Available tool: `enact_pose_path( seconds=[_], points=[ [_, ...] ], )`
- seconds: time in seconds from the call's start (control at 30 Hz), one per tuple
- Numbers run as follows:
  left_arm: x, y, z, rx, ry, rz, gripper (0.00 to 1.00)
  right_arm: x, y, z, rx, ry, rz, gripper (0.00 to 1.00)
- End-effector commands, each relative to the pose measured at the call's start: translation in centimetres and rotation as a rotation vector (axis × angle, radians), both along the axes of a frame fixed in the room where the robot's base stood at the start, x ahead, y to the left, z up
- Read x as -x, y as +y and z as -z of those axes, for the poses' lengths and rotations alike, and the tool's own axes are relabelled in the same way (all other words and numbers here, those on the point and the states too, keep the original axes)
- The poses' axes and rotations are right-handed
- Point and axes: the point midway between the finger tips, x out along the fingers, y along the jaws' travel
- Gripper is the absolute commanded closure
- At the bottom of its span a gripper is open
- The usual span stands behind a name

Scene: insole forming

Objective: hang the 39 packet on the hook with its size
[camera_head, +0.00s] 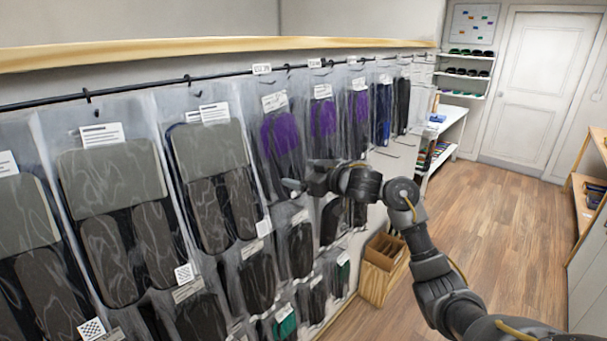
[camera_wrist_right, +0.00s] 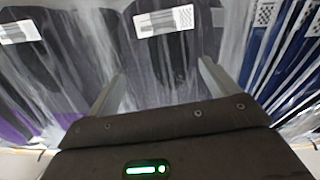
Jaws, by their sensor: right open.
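Clear packets of insoles hang on the wall in rows in the head view, among them a packet with purple insoles (camera_head: 281,133). I cannot read their labels well enough to pick out the 39 packet. White size tags (camera_head: 262,69) sit along the black rail (camera_head: 135,87); their print is too small to read. My right gripper (camera_head: 293,186) is in front of the packets, below the purple ones. In the right wrist view its two fingers (camera_wrist_right: 160,88) are apart, with a dark packet (camera_wrist_right: 163,52) with a white label behind them. Contact cannot be told. My left gripper is out of view.
A wooden box (camera_head: 382,267) stands on the floor below the packets. A white shelf unit (camera_head: 442,135) stands beyond the wall's end. Wooden shelving (camera_head: 587,190) is at the right edge. The wooden floor (camera_head: 500,200) between is clear.

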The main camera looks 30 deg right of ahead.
Motion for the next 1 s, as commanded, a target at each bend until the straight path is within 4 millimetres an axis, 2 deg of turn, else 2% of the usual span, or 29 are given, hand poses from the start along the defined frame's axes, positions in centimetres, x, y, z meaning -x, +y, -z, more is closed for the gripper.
enact_pose_path(
  seconds=[0.17,0.27,0.7,0.83,1.0],
  points=[
    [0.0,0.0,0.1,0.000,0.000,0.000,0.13,0.1,-0.1,0.0,0.001,0.001,0.000,0.14],
    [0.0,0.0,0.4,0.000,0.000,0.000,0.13,0.9,-0.3,-0.1,0.002,-0.002,0.000,0.14],
    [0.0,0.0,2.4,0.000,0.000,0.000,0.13,8.5,-2.6,-1.3,0.005,-0.001,0.001,0.14],
    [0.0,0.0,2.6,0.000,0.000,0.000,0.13,9.7,-2.9,-1.6,0.002,0.000,0.001,0.14],
    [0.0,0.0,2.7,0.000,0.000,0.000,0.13,10.2,-3.0,-1.8,0.000,0.000,0.000,0.14]
  ],
)
